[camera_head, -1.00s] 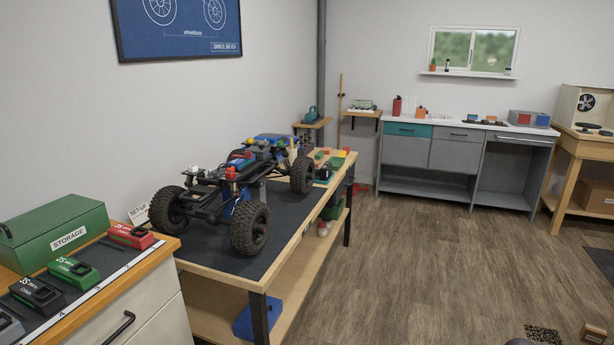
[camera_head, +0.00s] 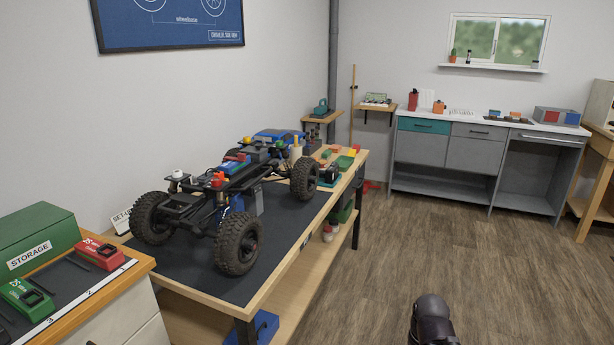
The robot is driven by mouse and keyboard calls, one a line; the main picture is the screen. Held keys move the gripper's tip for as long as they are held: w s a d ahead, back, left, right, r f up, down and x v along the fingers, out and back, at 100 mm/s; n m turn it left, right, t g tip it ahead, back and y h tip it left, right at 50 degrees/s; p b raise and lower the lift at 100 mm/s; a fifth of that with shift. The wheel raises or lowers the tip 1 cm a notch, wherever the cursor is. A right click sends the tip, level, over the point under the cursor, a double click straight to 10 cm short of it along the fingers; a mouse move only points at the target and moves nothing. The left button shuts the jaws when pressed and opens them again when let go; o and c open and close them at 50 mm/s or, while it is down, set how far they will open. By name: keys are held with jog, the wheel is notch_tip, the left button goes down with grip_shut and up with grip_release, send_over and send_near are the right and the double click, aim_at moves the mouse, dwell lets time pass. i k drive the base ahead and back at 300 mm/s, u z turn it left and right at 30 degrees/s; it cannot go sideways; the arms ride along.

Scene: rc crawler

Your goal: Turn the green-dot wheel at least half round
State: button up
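The RC crawler (camera_head: 218,185) stands on a dark mat on a wooden workbench (camera_head: 262,308) in the middle left of the head view. Its near front wheel (camera_head: 238,243), far front wheel (camera_head: 152,218) and near rear wheel (camera_head: 304,178) show; all have black knobby tyres. I cannot make out a green dot on any of them. A dark rounded part of my arm (camera_head: 432,318) shows at the bottom edge, to the right of the bench and apart from it. My gripper is not in view.
A cabinet with a storage box (camera_head: 42,232) and red and green battery packs (camera_head: 100,254) stands at the near left. Small parts and trays lie at the bench's far end. A counter (camera_head: 480,126) lines the back wall. The wooden floor (camera_head: 390,258) right of the bench is clear.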

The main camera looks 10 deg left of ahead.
aim_at(304, 179)
jog(key=u, duration=0.1)
jog(key=i, duration=1.35)
jog(key=z, duration=0.35)
